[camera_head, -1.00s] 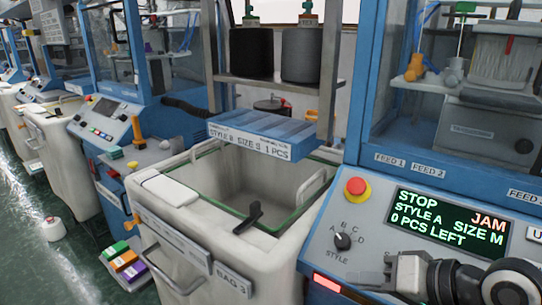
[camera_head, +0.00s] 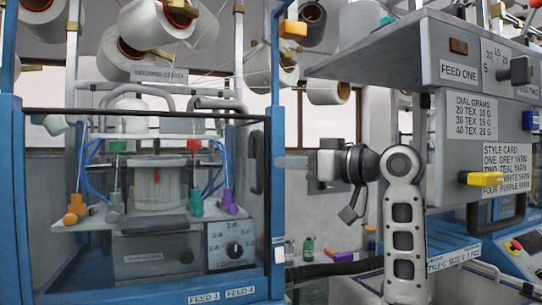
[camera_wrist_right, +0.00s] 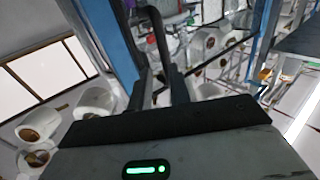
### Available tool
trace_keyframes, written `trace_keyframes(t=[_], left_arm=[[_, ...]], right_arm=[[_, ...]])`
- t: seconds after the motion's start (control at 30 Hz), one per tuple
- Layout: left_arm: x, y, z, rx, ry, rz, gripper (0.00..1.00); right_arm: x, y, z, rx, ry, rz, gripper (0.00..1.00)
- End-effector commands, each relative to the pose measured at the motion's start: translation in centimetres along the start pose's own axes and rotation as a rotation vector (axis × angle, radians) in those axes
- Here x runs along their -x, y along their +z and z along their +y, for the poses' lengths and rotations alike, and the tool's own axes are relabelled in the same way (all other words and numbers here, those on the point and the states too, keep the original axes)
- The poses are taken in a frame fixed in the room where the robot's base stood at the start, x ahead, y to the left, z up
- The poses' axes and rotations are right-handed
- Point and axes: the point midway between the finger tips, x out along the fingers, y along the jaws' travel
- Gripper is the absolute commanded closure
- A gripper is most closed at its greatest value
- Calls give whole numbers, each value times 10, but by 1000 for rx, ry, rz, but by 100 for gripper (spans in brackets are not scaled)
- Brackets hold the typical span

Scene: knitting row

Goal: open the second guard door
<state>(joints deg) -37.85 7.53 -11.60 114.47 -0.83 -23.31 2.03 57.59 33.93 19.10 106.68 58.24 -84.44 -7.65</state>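A clear guard door (camera_head: 60,150) with a dark top edge closes off the blue-framed cabinet marked FEED 3 and FEED 4 in the head view. It looks shut. Its dark upright handle (camera_head: 257,161) is near the right edge, by the blue post. My right gripper (camera_head: 290,163) comes in from the right, level with the handle and just right of the post. In the wrist view the right gripper's fingers (camera_wrist_right: 161,88) are apart, with the dark handle (camera_wrist_right: 178,45) just beyond them. I cannot tell whether they touch it. My left gripper is not in view.
A grey control box (camera_head: 460,140) with a shelf and yellow lever (camera_head: 481,179) stands at the right. Yarn cones (camera_head: 155,25) hang above the cabinet. A black hose (camera_head: 330,268) and a pale bin (camera_head: 345,290) are low, beside my right arm.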

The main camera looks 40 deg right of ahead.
Motion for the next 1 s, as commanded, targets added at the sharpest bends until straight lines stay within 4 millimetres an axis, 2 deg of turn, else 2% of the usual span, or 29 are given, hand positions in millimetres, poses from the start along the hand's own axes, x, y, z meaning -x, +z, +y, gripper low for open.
trace_keyframes(t=[0.03,0.17,0.4,0.53,0.7,0.9,0.93,1.0], left_arm=[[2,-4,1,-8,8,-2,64],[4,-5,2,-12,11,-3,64],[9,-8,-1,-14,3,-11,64],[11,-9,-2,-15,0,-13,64],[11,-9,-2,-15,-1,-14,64],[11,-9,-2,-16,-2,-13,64],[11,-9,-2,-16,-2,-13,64],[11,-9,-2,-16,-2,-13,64]], right_arm=[[1,-11,-2,0,-13,2,81],[-8,-12,-3,-1,-18,-2,81],[-46,-12,-4,-2,-18,-3,81],[-61,-11,-4,-2,-16,-2,81],[-69,-10,-4,1,-14,-2,81],[-69,-9,-4,1,-14,-2,81],[-69,-9,-4,1,-14,-2,84],[-69,-9,-4,1,-14,-2,100]])
